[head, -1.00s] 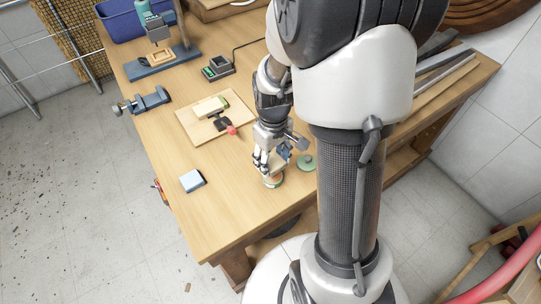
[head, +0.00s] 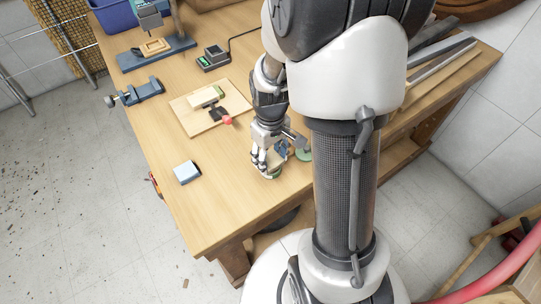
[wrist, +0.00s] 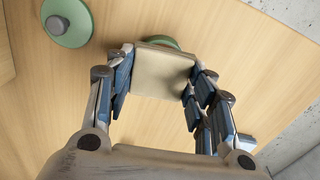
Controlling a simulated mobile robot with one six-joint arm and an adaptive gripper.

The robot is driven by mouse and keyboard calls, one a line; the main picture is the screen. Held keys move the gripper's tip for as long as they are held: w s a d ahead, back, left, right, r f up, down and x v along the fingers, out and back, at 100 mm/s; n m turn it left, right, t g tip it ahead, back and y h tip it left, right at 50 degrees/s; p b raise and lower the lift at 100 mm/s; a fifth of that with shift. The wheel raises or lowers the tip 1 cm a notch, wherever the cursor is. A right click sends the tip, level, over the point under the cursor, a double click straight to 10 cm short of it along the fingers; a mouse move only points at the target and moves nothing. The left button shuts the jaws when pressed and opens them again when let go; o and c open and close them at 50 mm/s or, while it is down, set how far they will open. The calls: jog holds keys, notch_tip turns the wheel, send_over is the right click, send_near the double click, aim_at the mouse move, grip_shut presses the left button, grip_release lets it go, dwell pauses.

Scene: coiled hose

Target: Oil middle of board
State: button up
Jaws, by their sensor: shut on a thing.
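My gripper (head: 266,166) is shut on a square beige pad (wrist: 163,76), its two fingers on opposite sides of it in the wrist view. Under the pad is a round green tin (head: 272,175), mostly hidden; its green rim (wrist: 160,43) shows past the pad. I cannot tell whether pad and tin touch. A green lid with a grey knob (wrist: 67,22) lies beside it on the bench. The light wooden board (head: 187,118) lies flat further back. A cream-and-green block (head: 207,97) and a black clamp with a red end (head: 222,117) are on it.
A light blue block (head: 187,172) lies near the bench's left edge. A blue vise (head: 138,93), a charger-like device (head: 213,58), a blue stand (head: 155,52) and a blue bin (head: 112,14) are further back. The bench (head: 215,210) is clear at its front.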

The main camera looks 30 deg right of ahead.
aim_at(270, 159)
jog(key=shift+s+f+b, duration=0.1)
jog(key=shift+f+b, duration=0.25)
jog(key=shift+f, duration=0.25)
dwell(1.3)
jog(key=shift+r, duration=0.1)
notch_tip(270, 159, up, 7)
jog(key=p, duration=0.6)
dwell(0.8)
